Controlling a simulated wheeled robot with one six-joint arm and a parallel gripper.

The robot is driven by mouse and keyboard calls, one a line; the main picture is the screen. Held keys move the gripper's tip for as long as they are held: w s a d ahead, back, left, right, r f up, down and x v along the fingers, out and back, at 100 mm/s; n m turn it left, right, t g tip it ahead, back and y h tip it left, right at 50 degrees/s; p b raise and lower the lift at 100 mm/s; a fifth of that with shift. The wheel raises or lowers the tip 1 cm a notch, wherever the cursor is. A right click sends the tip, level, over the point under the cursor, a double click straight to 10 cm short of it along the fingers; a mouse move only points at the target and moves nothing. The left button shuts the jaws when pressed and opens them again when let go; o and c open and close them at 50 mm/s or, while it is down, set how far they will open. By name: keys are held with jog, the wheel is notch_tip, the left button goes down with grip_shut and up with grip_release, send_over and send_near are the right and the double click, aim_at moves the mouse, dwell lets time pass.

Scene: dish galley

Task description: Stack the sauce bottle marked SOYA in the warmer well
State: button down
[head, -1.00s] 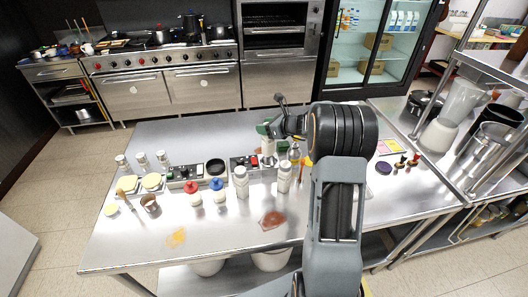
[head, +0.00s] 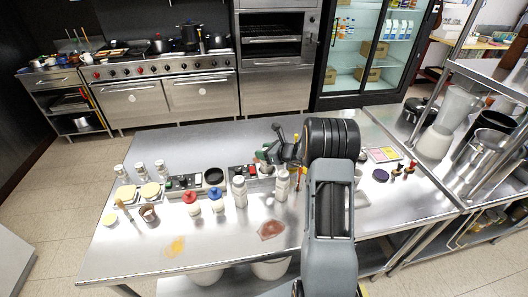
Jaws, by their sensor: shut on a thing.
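My gripper (head: 270,153) is over the counter, shut on a small bottle (head: 266,168) with a green top. The bottle is low, at the right end of the right-hand warmer (head: 242,172), a box with red and dark controls. It hides the well there, so I cannot tell whether it is inside or just above. No SOYA marking can be read at this size. The left-hand warmer (head: 183,182) has an open, dark round well (head: 213,176) at its right end.
White bottles (head: 240,191) and (head: 282,186) stand just in front of the right-hand warmer. A red-topped bottle (head: 190,203) and a blue-topped bottle (head: 217,204) stand further left. Brown (head: 271,230) and yellow (head: 174,246) spills mark the front. The back of the counter is clear.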

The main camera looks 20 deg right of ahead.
jog(key=shift+f+b, duration=0.25)
jog(key=shift+b, duration=0.05)
jog(key=c, duration=0.6)
grip_release()
jog(key=shift+o, duration=0.2)
